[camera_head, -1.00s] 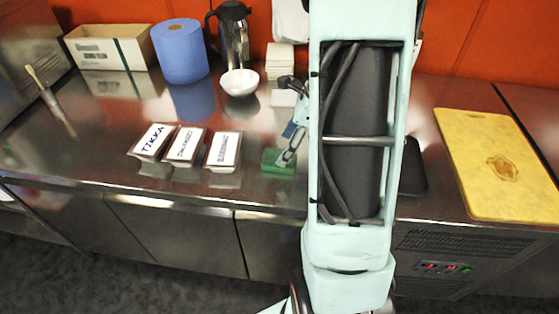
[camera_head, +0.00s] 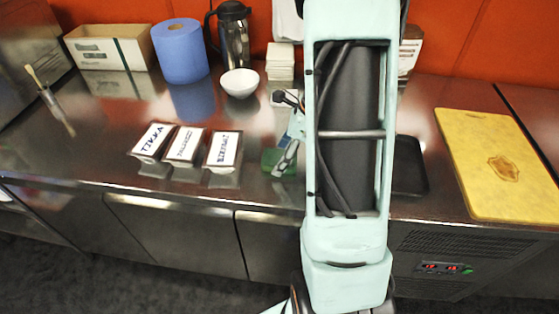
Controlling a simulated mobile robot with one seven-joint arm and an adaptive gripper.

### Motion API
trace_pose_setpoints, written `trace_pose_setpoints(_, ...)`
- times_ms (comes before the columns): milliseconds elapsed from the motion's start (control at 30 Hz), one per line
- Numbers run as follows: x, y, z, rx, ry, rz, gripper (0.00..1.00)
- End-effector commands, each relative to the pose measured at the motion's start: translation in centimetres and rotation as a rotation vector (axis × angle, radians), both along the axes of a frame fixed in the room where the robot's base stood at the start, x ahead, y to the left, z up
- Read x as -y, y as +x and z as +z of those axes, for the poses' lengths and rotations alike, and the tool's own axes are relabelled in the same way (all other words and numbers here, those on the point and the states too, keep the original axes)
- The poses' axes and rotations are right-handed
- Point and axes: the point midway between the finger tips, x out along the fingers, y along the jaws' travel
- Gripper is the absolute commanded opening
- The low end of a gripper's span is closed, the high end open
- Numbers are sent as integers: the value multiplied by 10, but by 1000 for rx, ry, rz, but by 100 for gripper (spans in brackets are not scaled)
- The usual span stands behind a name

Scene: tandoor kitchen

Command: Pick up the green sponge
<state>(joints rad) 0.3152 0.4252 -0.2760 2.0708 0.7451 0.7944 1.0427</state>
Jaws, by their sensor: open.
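The green sponge (camera_head: 271,160) lies on the steel counter, right of the labelled containers, and is partly covered by my gripper. My gripper (camera_head: 285,166) is at the sponge, its fingers reaching down over the sponge's right part. The jaws are open. My arm hides the gripper's right side and the counter behind it, so I cannot tell whether the fingers touch the sponge.
Labelled containers (camera_head: 186,145) stand left of the sponge. A white bowl (camera_head: 240,83), a flask (camera_head: 234,40) and a blue roll (camera_head: 181,52) stand behind. A black tray (camera_head: 410,166) and yellow board (camera_head: 500,165) lie right. The counter's front edge is close.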

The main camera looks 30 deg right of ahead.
Motion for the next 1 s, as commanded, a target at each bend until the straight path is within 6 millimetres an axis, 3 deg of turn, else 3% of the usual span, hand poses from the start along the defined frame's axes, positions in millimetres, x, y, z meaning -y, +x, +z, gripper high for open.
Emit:
trace_pose_setpoints(300,0,0,-1,0,0,0,67)
trace_pose_setpoints(567,0,0,-1,0,0,0,39)
trace_pose_setpoints(1000,0,0,2,0,0,0,38)
